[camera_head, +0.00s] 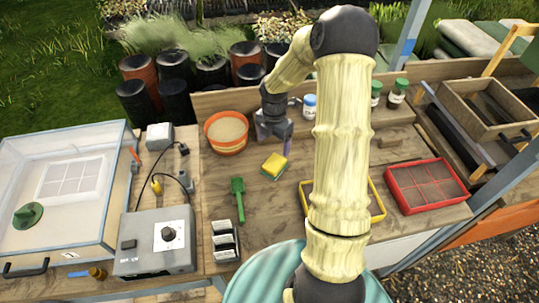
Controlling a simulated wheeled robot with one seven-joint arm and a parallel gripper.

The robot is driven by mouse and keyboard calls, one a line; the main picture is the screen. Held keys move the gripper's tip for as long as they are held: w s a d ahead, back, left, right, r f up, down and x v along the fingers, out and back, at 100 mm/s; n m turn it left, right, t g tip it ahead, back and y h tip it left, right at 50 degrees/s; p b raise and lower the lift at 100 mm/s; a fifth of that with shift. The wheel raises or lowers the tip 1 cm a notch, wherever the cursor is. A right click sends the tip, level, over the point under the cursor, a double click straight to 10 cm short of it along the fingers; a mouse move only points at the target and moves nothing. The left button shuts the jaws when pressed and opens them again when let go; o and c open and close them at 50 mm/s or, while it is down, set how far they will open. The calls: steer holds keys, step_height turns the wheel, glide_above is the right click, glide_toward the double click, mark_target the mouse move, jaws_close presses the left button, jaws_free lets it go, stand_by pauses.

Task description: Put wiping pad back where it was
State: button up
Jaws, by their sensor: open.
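The wiping pad appears to be the small yellow and green sponge (274,166), lying on the wooden bench (250,225) left of my arm. My gripper (273,141) is open, just behind and above the pad in the picture. The pad is not between its fingers. Whether the fingertips touch the bench is too small to tell. My arm hides part of the bench and part of a yellow-rimmed tray (378,203).
An orange pot (227,146) stands left of my gripper. A green scoop (238,195) lies nearer, left of the pad. A red tray (462,188) lies at right; small jars (309,113) stand behind. A grey control box (152,259) and clear-lidded case fill the left.

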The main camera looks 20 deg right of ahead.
steer(key=s+a+r+m+t, duration=0.1)
steer(key=s+a+r+m, duration=0.4)
steer(key=s+m, duration=0.3)
steer(key=s+a+r+m+t, duration=0.1)
steer(key=s+a+r+m, duration=0.4)
steer(key=s+m, duration=0.4)
steer(key=r+m, duration=0.1)
steer(key=m, duration=0.5)
steer(key=shift+s+r+m+t, duration=0.15)
steer(key=shift+s+m+t, duration=0.15)
